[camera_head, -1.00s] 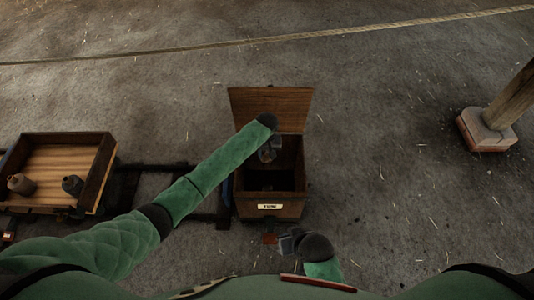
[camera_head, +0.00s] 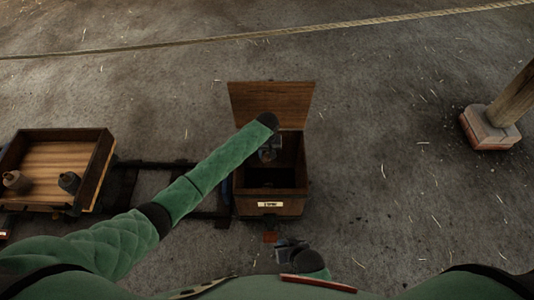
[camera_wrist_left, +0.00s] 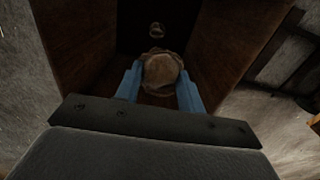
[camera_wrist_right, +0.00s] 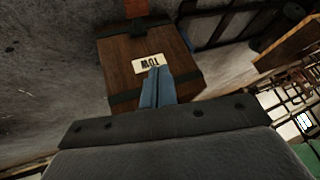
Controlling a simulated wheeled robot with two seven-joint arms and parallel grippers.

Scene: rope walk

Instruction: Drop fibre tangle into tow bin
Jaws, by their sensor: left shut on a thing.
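The tow bin (camera_head: 245,209) is an open dark wooden box with a TOW label, its lid tilted back. The bin's front also shows in the right wrist view (camera_wrist_right: 122,76). My left gripper (camera_head: 268,156) is over the bin's opening, fingers pointing down into it. In the left wrist view, its blue fingers are shut on the fibre tangle (camera_wrist_left: 162,72), a round tan bundle, with the bin's walls around it. In the head view my gripper hides the tangle. My right gripper (camera_wrist_right: 157,87) is shut with nothing visible between its fingers, in front of the bin.
A small ring-like thing (camera_wrist_left: 156,30) shows deeper in the bin; I cannot tell what it is. A post on a block (camera_head: 488,130) is at right. A rope (camera_head: 250,41) crosses the back.

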